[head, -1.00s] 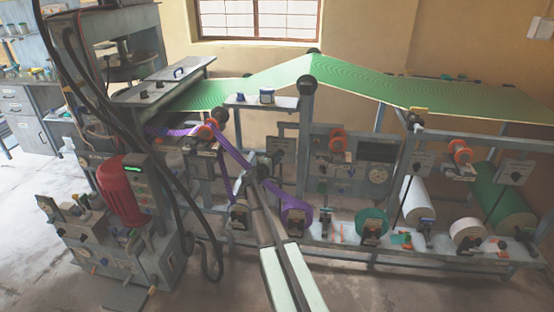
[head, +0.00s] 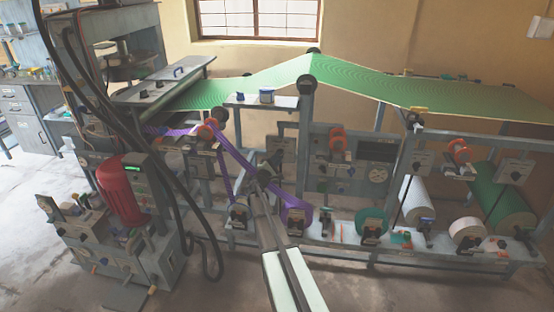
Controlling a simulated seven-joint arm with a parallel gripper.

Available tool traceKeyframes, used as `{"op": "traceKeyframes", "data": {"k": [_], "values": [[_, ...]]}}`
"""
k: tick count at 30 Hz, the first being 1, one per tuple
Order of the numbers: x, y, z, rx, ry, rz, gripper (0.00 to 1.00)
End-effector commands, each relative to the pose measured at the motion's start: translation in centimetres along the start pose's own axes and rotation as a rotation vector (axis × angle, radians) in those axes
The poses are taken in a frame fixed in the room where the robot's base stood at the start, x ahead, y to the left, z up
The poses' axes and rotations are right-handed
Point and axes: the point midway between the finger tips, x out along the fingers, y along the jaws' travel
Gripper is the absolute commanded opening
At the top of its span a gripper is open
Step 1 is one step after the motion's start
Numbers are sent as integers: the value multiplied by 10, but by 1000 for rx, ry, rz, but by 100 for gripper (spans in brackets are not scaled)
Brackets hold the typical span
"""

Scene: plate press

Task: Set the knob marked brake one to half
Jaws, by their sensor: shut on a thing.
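My gripper (head: 265,172) is at the middle of the machine frame, just right of the slanting purple web (head: 234,158). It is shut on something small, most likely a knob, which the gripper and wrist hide. My arm reaches up to it from the bottom of the view. Several small dark control units with labels stand along the lower rail, one by the purple roll (head: 296,213) and one by the teal roll (head: 372,222). The labels are too small to read, so I cannot tell which knob is marked brake one or how any knob is set.
A green web (head: 290,78) runs over rollers across the top. A red motor (head: 118,190) and hanging black cables (head: 180,190) stand at the left. White (head: 418,203) and green (head: 503,205) rolls are at the right. The floor in front is clear.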

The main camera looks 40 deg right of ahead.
Motion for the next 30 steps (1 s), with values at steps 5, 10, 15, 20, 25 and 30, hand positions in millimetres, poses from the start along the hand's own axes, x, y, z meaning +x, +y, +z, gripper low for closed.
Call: {"op": "traceKeyframes", "data": {"k": [5,10,15,20,25,30], "values": [[0,-2,0,-146,-1,60,0],[0,-3,1,-263,-1,108,0],[0,-4,1,-349,0,144,0],[0,-4,1,-401,1,166,0],[0,-4,1,-429,2,178,0],[0,-4,1,-437,2,181,0]]}}
